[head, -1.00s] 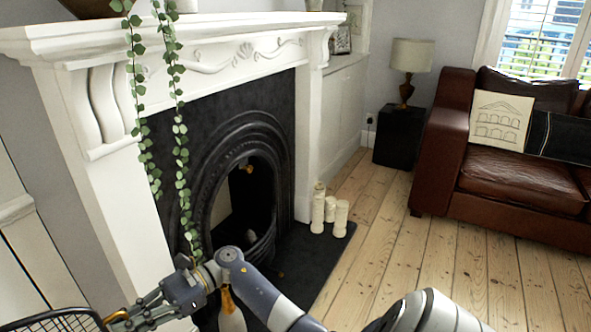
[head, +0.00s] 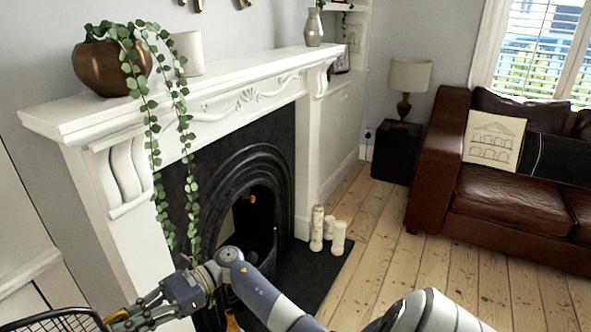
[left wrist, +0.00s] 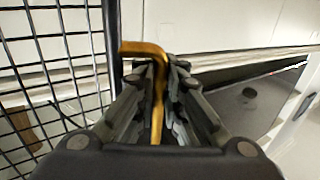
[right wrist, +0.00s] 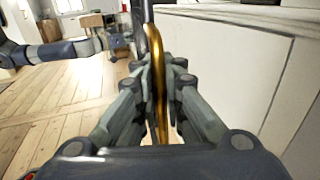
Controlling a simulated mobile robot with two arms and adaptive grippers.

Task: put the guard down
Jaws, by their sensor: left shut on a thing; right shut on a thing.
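The guard is a black wire mesh with brass handles. Its curved top edge (head: 58,320) shows at the bottom left corner of the head view; the rest is out of frame. My right gripper (head: 118,316) is shut on a brass handle there. The right wrist view shows that handle (right wrist: 158,75) between the fingers, beside a dark bar. In the left wrist view, my left gripper (left wrist: 155,80) is shut on another brass handle (left wrist: 145,48), with the mesh (left wrist: 60,50) upright at left. The head view does not show my left gripper. The guard's lower edge is hidden.
A white fireplace (head: 75,120) with a black surround stands ahead. Its dark hearth (head: 315,280) holds cream candles (head: 328,232). A potted trailing plant (head: 112,65) sits on the mantel. Bare floorboards (head: 450,270) lie right, before a brown sofa (head: 440,150).

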